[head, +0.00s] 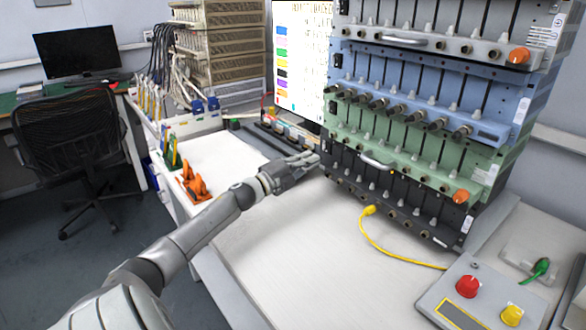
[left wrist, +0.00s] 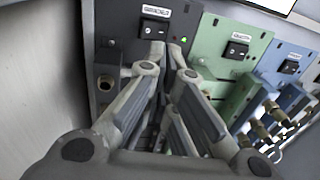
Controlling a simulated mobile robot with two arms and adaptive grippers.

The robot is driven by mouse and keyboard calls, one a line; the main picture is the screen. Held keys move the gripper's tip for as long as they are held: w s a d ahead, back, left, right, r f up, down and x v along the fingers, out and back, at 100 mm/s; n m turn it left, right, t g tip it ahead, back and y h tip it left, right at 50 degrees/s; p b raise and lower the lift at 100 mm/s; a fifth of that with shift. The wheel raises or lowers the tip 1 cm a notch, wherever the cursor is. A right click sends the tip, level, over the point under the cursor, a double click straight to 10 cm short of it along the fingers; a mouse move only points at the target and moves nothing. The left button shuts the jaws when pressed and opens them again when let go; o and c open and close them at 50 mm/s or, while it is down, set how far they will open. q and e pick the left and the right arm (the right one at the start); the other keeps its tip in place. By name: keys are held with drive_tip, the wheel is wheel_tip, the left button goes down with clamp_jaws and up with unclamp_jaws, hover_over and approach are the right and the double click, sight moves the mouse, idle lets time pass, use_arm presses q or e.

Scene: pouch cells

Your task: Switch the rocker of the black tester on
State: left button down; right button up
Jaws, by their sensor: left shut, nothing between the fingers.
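The black tester (head: 345,170) is the lowest unit of the stack in the head view. In the left wrist view its dark panel (left wrist: 115,25) carries a black rocker (left wrist: 153,29) under a white label. A small green light shows right of the rocker; which way the rocker is tipped I cannot tell. My left gripper (head: 312,160) is at the left front edge of the black tester. In the left wrist view its fingers (left wrist: 166,52) are shut and empty, with the tips just below the rocker. Whether they touch the panel is unclear. My right gripper is out of view.
The green tester (head: 345,125) with its own rocker (left wrist: 236,50) sits directly above, and the blue tester (head: 350,75) above that. A yellow cable (head: 385,245) and a control box (head: 480,295) lie to the right. The white bench in front is mostly clear.

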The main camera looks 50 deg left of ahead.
use_arm(q)
drive_tip(key=shift+s+a+f, duration=0.15)
drive_tip(key=shift+s+f, duration=0.05)
drive_tip(key=shift+s, duration=1.25)
drive_tip(key=shift+s+a+f, duration=0.1)
drive_tip(key=shift+s+f, duration=0.05)
drive_tip(key=shift+s, duration=1.25)
